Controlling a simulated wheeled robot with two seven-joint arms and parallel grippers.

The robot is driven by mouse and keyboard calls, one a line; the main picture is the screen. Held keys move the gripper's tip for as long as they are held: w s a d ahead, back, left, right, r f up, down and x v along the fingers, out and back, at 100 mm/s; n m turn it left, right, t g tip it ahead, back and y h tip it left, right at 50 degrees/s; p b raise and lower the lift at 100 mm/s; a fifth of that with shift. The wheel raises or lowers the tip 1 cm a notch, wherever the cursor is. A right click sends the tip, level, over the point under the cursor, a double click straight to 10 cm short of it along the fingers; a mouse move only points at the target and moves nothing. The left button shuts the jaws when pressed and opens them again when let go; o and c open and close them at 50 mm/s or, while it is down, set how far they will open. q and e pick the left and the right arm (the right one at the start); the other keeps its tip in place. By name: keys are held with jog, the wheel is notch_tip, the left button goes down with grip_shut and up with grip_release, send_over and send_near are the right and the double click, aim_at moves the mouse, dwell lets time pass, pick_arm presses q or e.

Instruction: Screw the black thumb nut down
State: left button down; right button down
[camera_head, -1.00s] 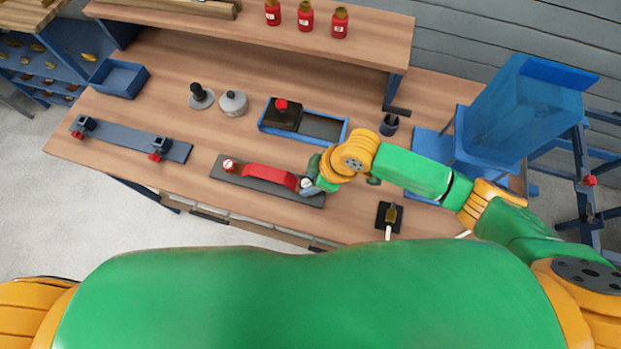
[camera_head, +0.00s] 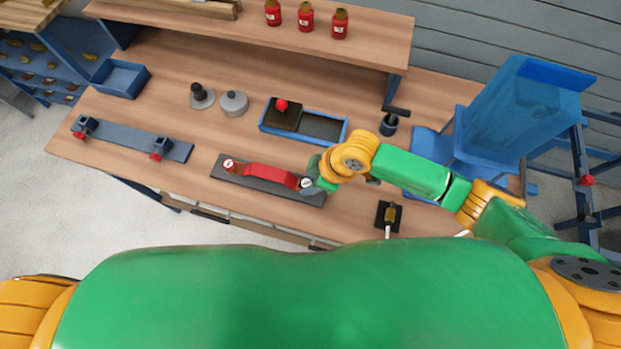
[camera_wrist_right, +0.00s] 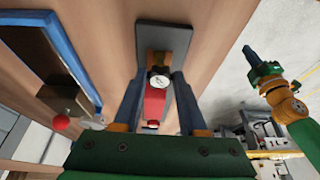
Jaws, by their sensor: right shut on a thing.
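A red bar (camera_head: 268,175) lies along a dark grey plate (camera_head: 235,177) on the bench. A round pale-faced cap with dark marks (camera_head: 307,183) tops the bar's right end; in the wrist view this cap (camera_wrist_right: 158,82) sits between my right fingers. A similar cap (camera_head: 229,164) is at the left end. No plainly black nut can be made out. My right gripper (camera_head: 311,182) is down at the right end, shut on the capped piece; its fingers also show in the wrist view (camera_wrist_right: 157,84). My left gripper (camera_wrist_right: 249,51) shows small in the wrist view, away from the bench; its jaws are unclear.
A blue tray (camera_head: 322,127) with a dark block and red knob lies behind the bar. A grey strip with clamps (camera_head: 130,139) is at left. A dark base with a brass part (camera_head: 388,216) stands at front right. A blue machine (camera_head: 512,110) stands at right.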

jog(key=shift+f, duration=0.4)
